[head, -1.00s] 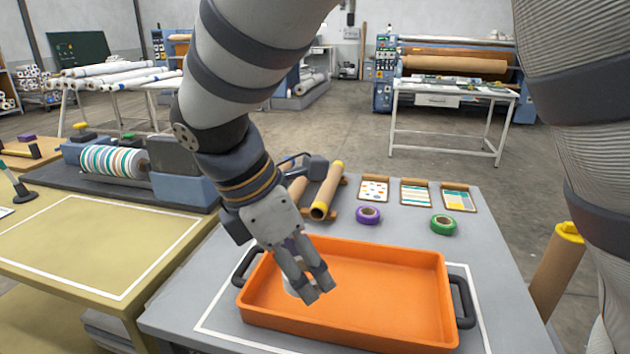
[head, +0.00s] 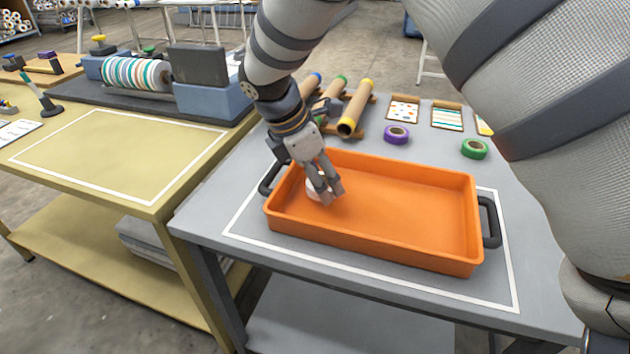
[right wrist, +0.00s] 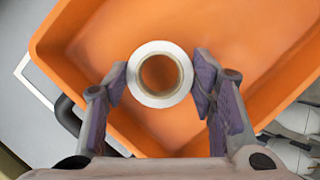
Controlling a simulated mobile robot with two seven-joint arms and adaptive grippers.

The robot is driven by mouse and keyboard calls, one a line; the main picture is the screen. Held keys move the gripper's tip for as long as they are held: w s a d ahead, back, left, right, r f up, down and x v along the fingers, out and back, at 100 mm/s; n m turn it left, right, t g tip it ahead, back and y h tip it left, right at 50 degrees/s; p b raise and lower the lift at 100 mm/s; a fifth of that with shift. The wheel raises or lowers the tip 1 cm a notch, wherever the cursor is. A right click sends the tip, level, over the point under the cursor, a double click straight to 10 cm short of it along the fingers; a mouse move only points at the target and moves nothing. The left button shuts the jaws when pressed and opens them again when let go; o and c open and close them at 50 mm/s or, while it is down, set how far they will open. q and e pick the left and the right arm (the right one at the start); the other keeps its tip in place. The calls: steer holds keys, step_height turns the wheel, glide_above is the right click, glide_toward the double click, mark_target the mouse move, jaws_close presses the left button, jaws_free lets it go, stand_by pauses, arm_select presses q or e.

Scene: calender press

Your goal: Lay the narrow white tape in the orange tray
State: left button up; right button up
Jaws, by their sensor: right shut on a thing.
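The narrow white tape is a small ring with a brown core; in the right wrist view the tape (right wrist: 160,48) sits between the two finger pads. My right gripper (head: 328,200) is shut on it, inside the left end of the orange tray (head: 420,195). In the head view the tape (head: 313,189) is a pale patch partly hidden behind the fingers. I cannot tell whether it touches the tray floor. The rest of the tray floor looks empty. The tray stands within a white outline on the grey table. My left gripper is not in view.
A purple tape roll (head: 397,135) and a green tape roll (head: 474,149) lie behind the tray. Cardboard tubes (head: 356,108) on a rack stand behind its left end, and pattern cards (head: 447,117) lie at the back. A yellow table (head: 120,160) adjoins on the left.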

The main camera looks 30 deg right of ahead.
steer(key=shift+f, duration=0.8)
steer(key=shift+f, duration=0.2)
steer(key=o, duration=1.1)
steer(key=shift+c, duration=0.2)
steer(key=shift+r, duration=0.15)
steer(key=v, duration=1.2)
steer(key=shift+a, duration=0.1)
